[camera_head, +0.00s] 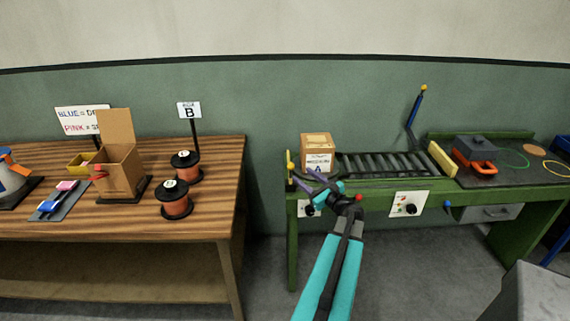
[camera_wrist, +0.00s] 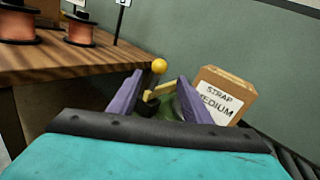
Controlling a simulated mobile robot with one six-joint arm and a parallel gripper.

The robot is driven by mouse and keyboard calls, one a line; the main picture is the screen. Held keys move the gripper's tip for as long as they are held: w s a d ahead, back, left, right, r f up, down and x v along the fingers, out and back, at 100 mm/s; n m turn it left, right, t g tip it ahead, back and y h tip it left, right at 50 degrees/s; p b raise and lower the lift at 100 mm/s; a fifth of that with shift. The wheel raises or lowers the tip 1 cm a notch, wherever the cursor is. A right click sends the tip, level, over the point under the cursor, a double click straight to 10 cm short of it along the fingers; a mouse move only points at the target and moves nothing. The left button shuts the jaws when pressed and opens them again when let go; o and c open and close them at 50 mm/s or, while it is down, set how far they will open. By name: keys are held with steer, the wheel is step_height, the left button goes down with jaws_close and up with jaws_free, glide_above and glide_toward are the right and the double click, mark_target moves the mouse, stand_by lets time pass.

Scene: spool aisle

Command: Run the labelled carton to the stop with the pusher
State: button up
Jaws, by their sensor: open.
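The labelled carton (camera_head: 317,145) is a brown box with a white label, upright at the left end of the roller conveyor (camera_head: 385,165). In the wrist view the carton (camera_wrist: 232,84) reads "STRAP MEDIUM" and stands right of my fingers. What looks like the pusher (camera_head: 290,170), with a yellow knob, is at the conveyor's left end. In the wrist view its yellow knob and bar (camera_wrist: 158,67) show between and beyond my purple fingers. My gripper (camera_head: 308,178) is open and empty, in front of the carton. A yellow block (camera_head: 442,158), likely the stop, crosses the conveyor's right end.
A wooden table (camera_head: 225,150) at left holds an open carton (camera_head: 116,168) and copper spools (camera_head: 175,200). A blue lever (camera_head: 414,115) rises behind the conveyor. A dark tool with an orange handle (camera_head: 474,152) lies past the block. The rollers between carton and block are clear.

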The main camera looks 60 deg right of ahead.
steer(key=p+x, duration=0.4)
steer(key=x, duration=0.9)
